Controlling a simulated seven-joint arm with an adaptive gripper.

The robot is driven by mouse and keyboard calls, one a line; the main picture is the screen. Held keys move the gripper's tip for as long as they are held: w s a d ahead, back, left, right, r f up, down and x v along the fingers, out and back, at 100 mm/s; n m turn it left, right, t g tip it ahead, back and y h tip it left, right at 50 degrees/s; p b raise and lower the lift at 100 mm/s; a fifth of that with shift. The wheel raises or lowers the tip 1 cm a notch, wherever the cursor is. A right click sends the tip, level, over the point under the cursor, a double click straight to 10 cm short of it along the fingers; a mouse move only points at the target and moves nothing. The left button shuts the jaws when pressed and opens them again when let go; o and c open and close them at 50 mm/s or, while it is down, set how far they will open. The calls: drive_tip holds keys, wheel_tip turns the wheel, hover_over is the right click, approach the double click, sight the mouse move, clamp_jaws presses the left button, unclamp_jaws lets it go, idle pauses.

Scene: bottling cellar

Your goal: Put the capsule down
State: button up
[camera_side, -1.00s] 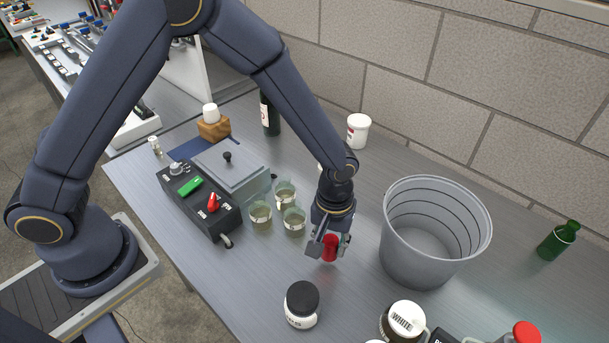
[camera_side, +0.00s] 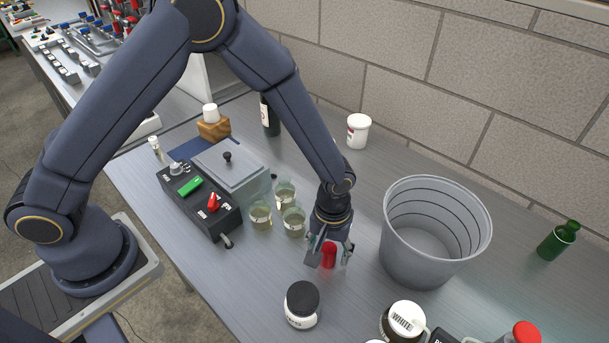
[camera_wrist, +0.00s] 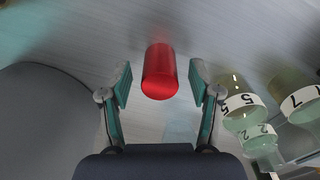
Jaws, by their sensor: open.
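The red capsule (camera_side: 328,254) stands on the grey metal table between the fingers of my gripper (camera_side: 328,256). In the wrist view the capsule (camera_wrist: 159,72) is a shiny red cylinder in the middle. My gripper (camera_wrist: 160,85) is open there, with a clear gap between the capsule and each finger pad. In the side view one finger partly hides the capsule's left side.
A large grey bucket (camera_side: 398,244) stands just right of my gripper. Several labelled glass beakers (camera_side: 261,216) stand close on the left, beside a black control box (camera_side: 224,222). A black-lidded jar (camera_side: 301,304) is in front. Bare table lies between jar and gripper.

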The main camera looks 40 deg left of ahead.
sight(328, 247)
drive_tip(key=a+r+t, duration=0.1)
drive_tip(key=a+r, duration=0.2)
drive_tip(key=r, duration=0.7)
drive_tip(key=a+r, duration=0.3)
drive_tip(key=r, duration=0.7)
drive_tip(key=s+a+r+m+t, duration=0.4)
drive_tip(key=s+a+r, duration=0.6)
drive_tip(key=s+a, duration=0.4)
drive_tip(key=shift+a+m+t, duration=0.3)
drive_tip(key=shift+a, duration=0.2)
